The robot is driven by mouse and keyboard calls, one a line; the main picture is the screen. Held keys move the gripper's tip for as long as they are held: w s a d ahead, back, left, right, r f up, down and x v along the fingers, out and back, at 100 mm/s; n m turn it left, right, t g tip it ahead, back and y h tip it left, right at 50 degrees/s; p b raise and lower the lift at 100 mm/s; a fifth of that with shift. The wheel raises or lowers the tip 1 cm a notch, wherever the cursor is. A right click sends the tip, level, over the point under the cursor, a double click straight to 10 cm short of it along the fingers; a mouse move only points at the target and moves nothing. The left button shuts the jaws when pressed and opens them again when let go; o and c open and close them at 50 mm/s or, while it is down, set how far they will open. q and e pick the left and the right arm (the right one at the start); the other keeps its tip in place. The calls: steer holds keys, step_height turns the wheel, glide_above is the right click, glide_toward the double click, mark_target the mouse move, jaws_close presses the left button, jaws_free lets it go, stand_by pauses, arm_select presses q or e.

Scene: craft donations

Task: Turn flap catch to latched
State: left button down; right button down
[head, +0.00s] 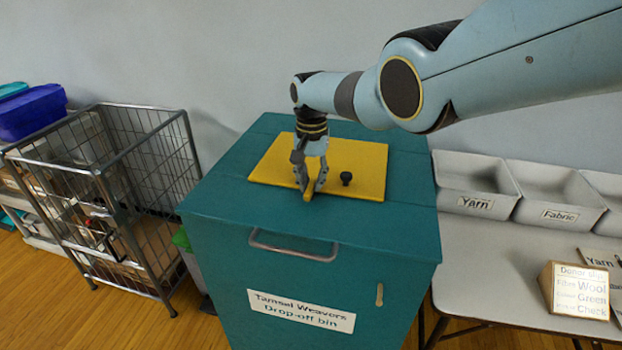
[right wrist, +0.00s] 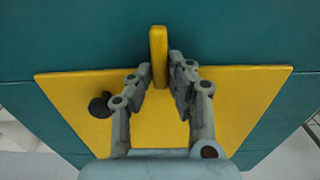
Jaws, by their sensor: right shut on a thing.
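The teal drop-off bin (head: 310,275) stands in the middle of the head view, with a yellow flap (head: 360,160) on its top. The yellow flap catch (right wrist: 158,50) is a short bar at the flap's front edge. In the right wrist view it points straight across that edge onto the teal lid. It also shows in the head view (head: 308,194), partly hidden by my fingers. My right gripper (head: 310,187) points down and is shut on the catch, one finger on each side (right wrist: 159,78). My left gripper is out of view.
A black knob (head: 346,178) stands on the flap, right of my gripper. A handle (head: 292,246) is on the bin's front. A wire cage (head: 120,190) stands left. A table (head: 485,265) with grey trays (head: 470,185) and a sign (head: 580,290) is right.

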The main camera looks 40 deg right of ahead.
mark_target(311, 183)
stand_by(0.4)
steer(key=c, duration=1.3)
jaws_free()
step_height(311, 183, up, 12)
steer(key=shift+r, duration=0.1)
